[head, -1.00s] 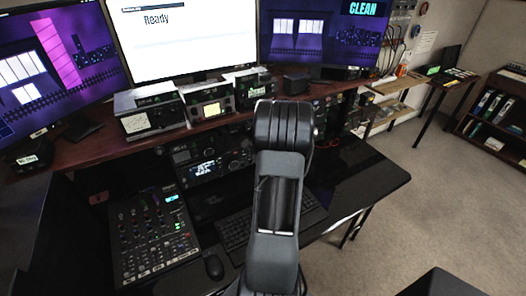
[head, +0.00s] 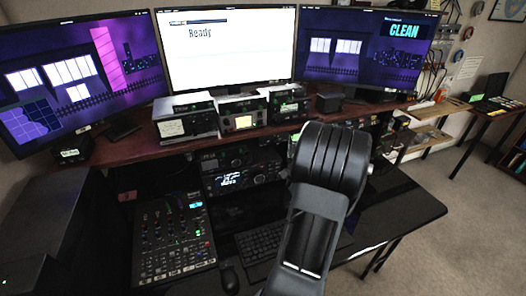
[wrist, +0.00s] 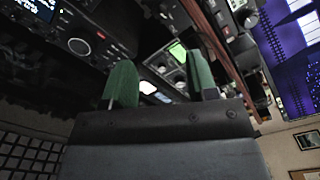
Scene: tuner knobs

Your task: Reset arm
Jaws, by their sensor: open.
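My arm (head: 318,215) rises in front of the desk in the head view, folded with its dark elbow toward the camera. The gripper end is hidden behind it there. In the wrist view, my gripper (wrist: 161,82) shows two green fingers standing wide apart with nothing held between them. Beyond the fingers are blurred radio panels. A dark radio with a round knob (wrist: 78,46) shows at the upper left of the wrist view. In the head view, a lit dark radio (head: 240,180) sits under the shelf, left of my arm.
Several small tuner boxes (head: 186,122) stand on the wooden shelf below the monitors (head: 230,52). A mixer (head: 172,240), a mouse (head: 229,278) and a keyboard (head: 262,243) lie on the black desk (head: 405,212). Open carpet (head: 450,245) is at the right.

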